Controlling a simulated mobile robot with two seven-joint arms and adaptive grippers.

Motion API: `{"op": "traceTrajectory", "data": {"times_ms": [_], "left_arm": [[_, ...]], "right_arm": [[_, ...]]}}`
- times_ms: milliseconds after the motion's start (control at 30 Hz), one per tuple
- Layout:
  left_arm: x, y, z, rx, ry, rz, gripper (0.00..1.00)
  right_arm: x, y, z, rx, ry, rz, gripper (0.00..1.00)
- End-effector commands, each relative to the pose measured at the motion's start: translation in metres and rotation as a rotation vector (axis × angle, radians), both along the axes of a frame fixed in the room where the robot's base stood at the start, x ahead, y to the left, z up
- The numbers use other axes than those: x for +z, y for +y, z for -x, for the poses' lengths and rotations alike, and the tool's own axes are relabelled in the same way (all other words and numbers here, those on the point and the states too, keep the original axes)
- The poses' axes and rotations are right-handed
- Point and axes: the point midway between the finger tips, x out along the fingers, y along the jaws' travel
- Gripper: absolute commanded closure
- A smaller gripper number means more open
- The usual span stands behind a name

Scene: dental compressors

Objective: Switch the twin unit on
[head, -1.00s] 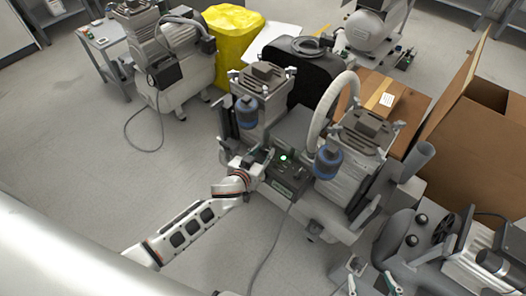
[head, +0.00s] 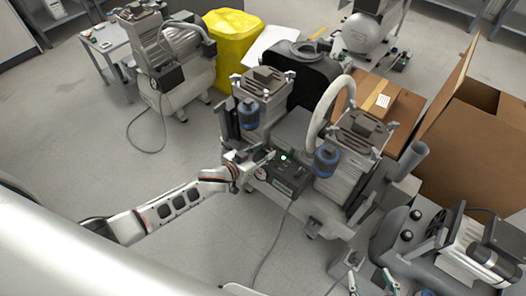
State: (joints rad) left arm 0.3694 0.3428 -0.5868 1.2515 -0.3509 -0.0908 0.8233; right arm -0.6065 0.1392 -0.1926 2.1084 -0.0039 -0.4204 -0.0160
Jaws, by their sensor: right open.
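The twin unit is a grey compressor with two ribbed motor heads (head: 345,170), two blue canisters, a white hose loop and a dark control box (head: 287,178) low between the heads. A small pale green light shows at the top of the box. My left gripper (head: 262,162) is at the left end of this box, close to its face. Its fingers are small and partly merged with the box, so contact and opening are unclear. My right gripper (head: 371,283) is at the bottom edge, its green-tipped fingers apart and empty, in front of the unit.
A grey cable runs from the box across the floor. Another compressor (head: 172,65) and a yellow bin (head: 232,45) stand behind left. A cardboard box (head: 475,125) stands right, with a dark tank machine (head: 405,240) before it. The left floor is clear.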

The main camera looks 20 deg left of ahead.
Motion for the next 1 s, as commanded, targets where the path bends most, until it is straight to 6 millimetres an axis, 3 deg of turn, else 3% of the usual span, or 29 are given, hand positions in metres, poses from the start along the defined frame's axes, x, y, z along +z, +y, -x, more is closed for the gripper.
{"op": "traceTrajectory", "data": {"times_ms": [300, 533, 1000], "left_arm": [[0.0, 0.0, 0.0, 0.001, 0.0, -0.002, 0.54], [0.003, 0.004, 0.009, 0.001, -0.001, -0.002, 0.54], [0.034, 0.03, 0.08, -0.001, 0.001, -0.001, 0.54]], "right_arm": [[0.008, 0.0, -0.01, 0.008, -0.023, 0.003, 0.45], [0.006, 0.0, -0.007, 0.01, -0.017, 0.004, 0.45], [0.005, 0.0, -0.005, 0.008, -0.014, 0.004, 0.45]]}}
